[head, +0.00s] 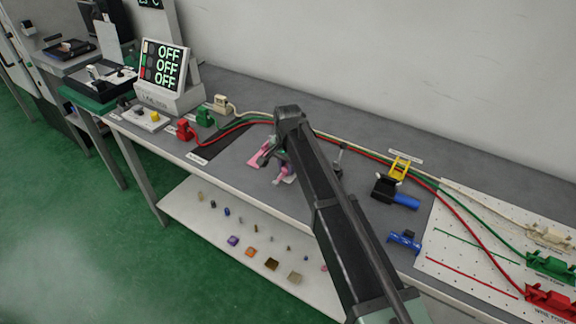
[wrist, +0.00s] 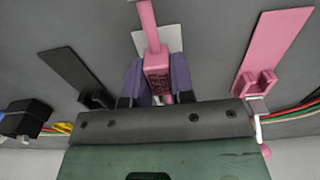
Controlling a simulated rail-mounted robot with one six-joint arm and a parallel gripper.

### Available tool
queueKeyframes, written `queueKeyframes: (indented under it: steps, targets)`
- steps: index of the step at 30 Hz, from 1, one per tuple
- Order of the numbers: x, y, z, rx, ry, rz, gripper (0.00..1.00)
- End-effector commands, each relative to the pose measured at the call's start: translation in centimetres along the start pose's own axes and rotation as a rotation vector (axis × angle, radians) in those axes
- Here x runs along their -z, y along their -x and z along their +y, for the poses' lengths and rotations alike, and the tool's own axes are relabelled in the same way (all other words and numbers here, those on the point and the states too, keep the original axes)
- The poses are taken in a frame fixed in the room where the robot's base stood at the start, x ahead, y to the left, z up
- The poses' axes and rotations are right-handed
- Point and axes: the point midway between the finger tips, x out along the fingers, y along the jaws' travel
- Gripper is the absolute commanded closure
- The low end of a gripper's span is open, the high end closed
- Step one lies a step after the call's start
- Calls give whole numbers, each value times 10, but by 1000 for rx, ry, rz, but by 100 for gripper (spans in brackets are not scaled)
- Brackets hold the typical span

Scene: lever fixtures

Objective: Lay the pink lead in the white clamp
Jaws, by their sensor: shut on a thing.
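In the wrist view my gripper (wrist: 157,82) has its two purple-grey fingers closed on the sides of a pink block, part of the pink lead (wrist: 157,66). A pink strip runs from the block up out of the picture. A white plate (wrist: 173,38) shows behind the block; I take it for the white clamp's base. Any jaws on it are hidden by the block and my gripper, so I cannot tell whether they touch. In the head view the pink lead (head: 284,171) shows low beside my arm, over the bench.
A pink plate with a pink clamp (wrist: 262,80) stands to the right in the wrist view, and a black one (wrist: 95,98) to the left. Red, green and white wires run along the bench. A blue-handled black part (head: 397,195) and a yellow part (head: 401,167) stand to the right.

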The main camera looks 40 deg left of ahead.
Motion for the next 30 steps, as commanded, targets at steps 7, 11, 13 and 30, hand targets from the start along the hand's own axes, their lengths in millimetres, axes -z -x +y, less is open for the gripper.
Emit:
queueKeyframes:
  steps: [7,11,13,30]
  targets:
    - [0,-6,0,0,0,0,100]
    - [0,-11,0,0,0,0,100]
    - [0,-13,0,0,0,0,100]
    - [0,-12,0,0,0,0,48]
